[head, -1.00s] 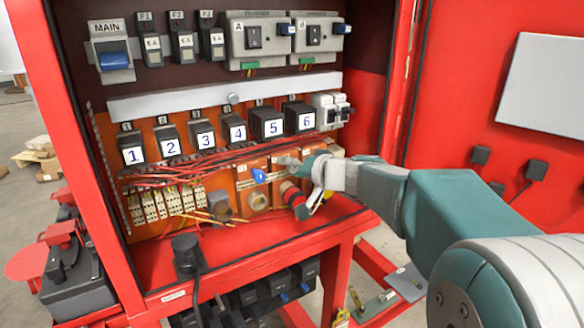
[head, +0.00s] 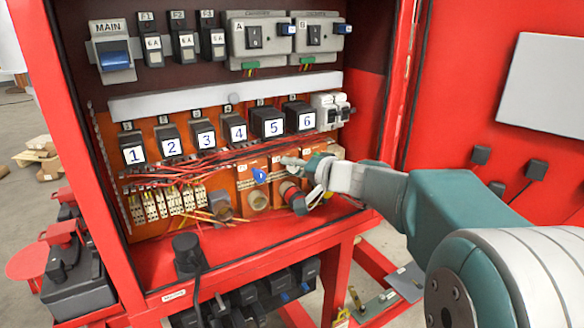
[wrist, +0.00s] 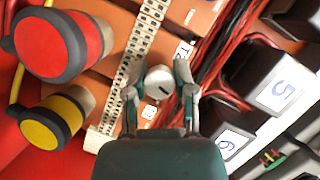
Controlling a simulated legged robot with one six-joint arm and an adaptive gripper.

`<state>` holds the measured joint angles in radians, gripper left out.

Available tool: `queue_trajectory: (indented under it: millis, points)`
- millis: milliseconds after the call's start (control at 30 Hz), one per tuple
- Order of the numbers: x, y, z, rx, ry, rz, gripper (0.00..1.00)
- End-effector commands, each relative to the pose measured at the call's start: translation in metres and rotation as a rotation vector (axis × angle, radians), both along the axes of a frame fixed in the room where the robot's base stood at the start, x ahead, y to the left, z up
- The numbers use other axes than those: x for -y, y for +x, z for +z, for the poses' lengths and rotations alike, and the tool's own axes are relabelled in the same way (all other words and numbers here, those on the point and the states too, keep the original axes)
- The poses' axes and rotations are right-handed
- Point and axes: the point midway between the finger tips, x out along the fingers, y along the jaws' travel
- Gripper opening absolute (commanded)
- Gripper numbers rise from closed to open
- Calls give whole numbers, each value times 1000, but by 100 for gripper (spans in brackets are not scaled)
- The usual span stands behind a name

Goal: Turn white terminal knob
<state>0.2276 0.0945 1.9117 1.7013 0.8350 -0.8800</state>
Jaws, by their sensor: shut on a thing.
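The white terminal knob (wrist: 160,82) shows in the wrist view as a round, pale cap with a dark slot in its face. It stands beside a pale terminal strip (wrist: 132,60). My gripper (wrist: 159,85) has one finger on each side of the knob and is shut on it. In the head view my gripper (head: 290,162) reaches into the lower right of the red cabinet, below the block marked 6.
Red (wrist: 62,45) and yellow (wrist: 50,124) round plugs stand close by on the left in the wrist view. Red wires (wrist: 215,60) and black numbered blocks (wrist: 275,85) crowd the right. A blue piece (head: 260,176) is left of my gripper in the head view.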

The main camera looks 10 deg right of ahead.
Motion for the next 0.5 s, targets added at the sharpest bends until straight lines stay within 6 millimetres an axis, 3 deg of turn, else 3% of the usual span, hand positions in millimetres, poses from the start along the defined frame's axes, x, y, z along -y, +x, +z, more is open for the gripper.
queue_trajectory:
  millis: [500]
  points:
    - [1, 0, -4, -159, 466, -4, 0]
